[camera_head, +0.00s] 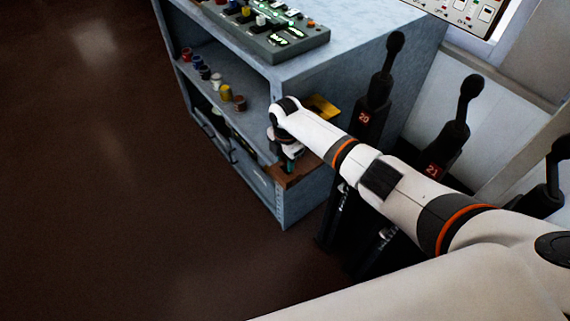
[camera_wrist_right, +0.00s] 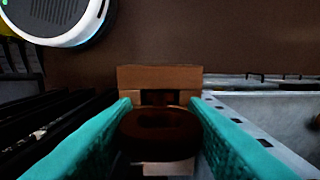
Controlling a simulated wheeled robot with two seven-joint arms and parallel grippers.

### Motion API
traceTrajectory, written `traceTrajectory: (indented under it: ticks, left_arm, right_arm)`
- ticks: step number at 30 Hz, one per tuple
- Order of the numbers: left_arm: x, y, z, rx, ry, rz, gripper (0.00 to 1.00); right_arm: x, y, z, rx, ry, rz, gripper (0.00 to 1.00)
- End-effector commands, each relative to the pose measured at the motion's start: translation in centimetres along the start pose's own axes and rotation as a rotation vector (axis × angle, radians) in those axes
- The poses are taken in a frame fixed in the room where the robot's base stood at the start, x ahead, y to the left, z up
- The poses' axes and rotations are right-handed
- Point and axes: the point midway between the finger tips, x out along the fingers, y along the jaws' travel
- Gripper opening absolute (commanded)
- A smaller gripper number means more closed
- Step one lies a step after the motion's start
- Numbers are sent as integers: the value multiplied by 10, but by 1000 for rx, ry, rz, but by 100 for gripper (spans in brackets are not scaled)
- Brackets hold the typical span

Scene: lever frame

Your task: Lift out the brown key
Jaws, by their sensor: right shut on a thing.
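The brown key (camera_wrist_right: 160,132) shows in the right wrist view as a dark, rounded brown head between two teal fingertips. My right gripper (camera_wrist_right: 160,140) is shut on it. A brown wooden block (camera_wrist_right: 160,76) with a dark recess lies just beyond the key. In the head view my right gripper (camera_head: 289,165) points down at the brown block (camera_head: 304,168) at the corner of a grey-blue cabinet. There the key is hidden by the gripper. Whether the key's lower end is still in the block cannot be told. My left gripper is not in view.
The grey-blue cabinet (camera_head: 284,208) has several small coloured pots on its shelf and a control panel (camera_head: 262,30) on top. A yellow piece (camera_head: 322,107) lies behind my wrist. Black levers (camera_head: 371,100) stand close on the right. The floor at left is clear.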

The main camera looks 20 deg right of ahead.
Motion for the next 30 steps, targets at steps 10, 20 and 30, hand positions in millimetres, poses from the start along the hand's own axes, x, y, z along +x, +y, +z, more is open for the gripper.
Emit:
traceTrajectory:
  ticks: [10, 20, 30]
  left_arm:
    - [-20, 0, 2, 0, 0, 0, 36]
    - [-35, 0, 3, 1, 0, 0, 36]
    - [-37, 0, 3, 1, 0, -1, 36]
  right_arm:
    - [-20, 0, 0, 0, 0, 0, 20]
    - [-37, 0, 0, 0, 0, 0, 20]
    - [-39, 0, 0, 0, 0, 0, 20]
